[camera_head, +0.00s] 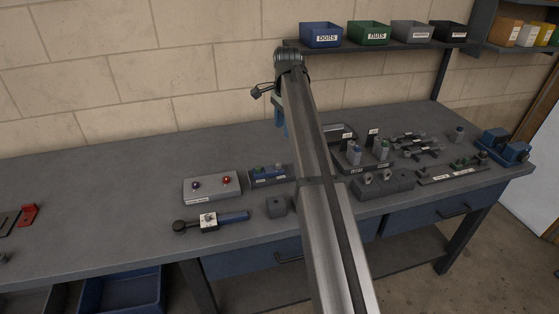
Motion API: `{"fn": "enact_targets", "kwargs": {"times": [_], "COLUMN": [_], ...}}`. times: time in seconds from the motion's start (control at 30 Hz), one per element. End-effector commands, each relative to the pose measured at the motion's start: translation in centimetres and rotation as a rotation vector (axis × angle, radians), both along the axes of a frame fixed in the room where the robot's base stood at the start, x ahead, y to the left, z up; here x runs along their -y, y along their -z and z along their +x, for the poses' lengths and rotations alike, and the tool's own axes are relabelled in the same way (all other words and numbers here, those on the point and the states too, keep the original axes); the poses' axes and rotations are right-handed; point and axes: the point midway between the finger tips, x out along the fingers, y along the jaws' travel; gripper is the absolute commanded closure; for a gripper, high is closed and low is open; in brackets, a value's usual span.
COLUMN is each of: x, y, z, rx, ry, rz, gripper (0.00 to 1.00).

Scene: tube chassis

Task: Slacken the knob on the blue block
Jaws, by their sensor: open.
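A low blue block (266,179) with a pale label on its front stands on the workbench, just left of my arm. Small knob-like parts show on its top, a greenish one (279,167) among them; they are too small to tell whether any is tight or loose. My arm may hide part of the block's right end. My gripper (279,117) is up above the back of the bench, apart from the block and largely hidden behind my arm. It is open, and I see nothing held in it.
A grey box (211,188) with a blue and a red knob stands left of the block. Several fixtures crowd the right. A bin shelf (380,45) hangs behind. The left bench is mostly clear.

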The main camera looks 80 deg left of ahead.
Motion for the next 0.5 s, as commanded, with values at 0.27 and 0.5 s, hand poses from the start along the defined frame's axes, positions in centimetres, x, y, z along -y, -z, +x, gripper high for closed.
{"fn": "enact_targets", "kwargs": {"times": [0.27,0.5], "x": [0.3,0.4], "y": [0.6,4.2], "z": [-1.6,-1.5], "rx": [0.02,0.019], "ry": [0.066,0.064], "rz": [-0.062,-0.061], "gripper": [0.49,0.49]}}
